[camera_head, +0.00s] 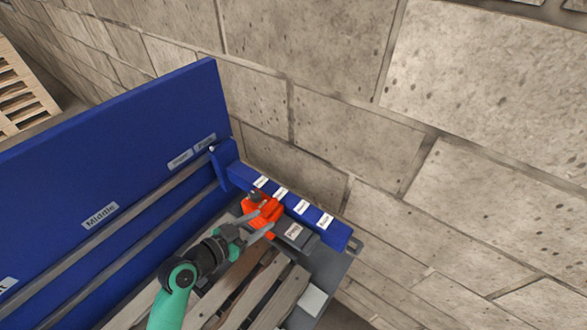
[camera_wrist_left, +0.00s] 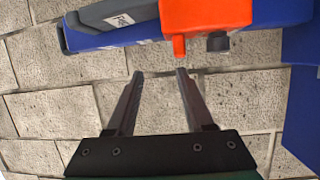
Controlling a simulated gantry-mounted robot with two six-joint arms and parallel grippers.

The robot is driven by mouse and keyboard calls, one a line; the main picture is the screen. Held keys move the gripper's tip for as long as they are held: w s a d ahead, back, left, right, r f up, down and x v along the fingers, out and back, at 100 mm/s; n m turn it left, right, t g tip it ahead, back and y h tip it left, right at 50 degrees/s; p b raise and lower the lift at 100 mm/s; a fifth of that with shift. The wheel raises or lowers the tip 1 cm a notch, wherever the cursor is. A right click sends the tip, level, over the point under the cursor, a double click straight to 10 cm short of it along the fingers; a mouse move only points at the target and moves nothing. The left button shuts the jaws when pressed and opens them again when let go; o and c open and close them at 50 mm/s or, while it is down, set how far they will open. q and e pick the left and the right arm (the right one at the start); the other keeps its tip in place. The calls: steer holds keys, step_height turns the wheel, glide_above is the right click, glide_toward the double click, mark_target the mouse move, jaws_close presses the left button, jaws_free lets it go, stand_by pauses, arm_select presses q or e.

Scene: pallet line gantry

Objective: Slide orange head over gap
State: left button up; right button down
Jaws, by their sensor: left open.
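The orange head (camera_head: 262,214) sits against the blue rail that carries several white labels (camera_head: 292,203). It also shows at the top of the left wrist view (camera_wrist_left: 203,22), with a small orange tab and a dark knob at its lower edge. My left gripper (camera_head: 258,226) is at the orange head in the head view. In the left wrist view its two fingers (camera_wrist_left: 158,75) are apart, with their tips just below the orange tab and nothing between them. I cannot tell whether they touch the head. The gap is not clearly visible. My right gripper is not in view.
A grey block with a white label (camera_head: 294,232) sits beside the orange head. A tall blue panel (camera_head: 120,150) stands at the left. Wooden slats (camera_head: 262,290) lie below the rail. A stone wall (camera_head: 400,130) rises close behind.

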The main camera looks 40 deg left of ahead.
mark_target(265, 209)
arm_select(q)
steer(key=s+a+r+n+p, duration=0.1)
steer(key=s+a+p, duration=0.1)
steer(key=s, duration=0.1)
steer(key=shift+g+y, duration=0.3)
steer(key=shift+y, duration=0.2)
steer(key=x, duration=0.3)
steer(key=b+x, duration=0.1)
steer(key=x, duration=0.3)
steer(key=b+x, duration=0.1)
steer(key=x, duration=0.3)
steer(key=shift+w+a+f, duration=0.2)
steer(key=shift+a, duration=0.15)
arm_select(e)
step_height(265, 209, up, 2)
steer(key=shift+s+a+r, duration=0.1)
arm_select(q)
jaws_close()
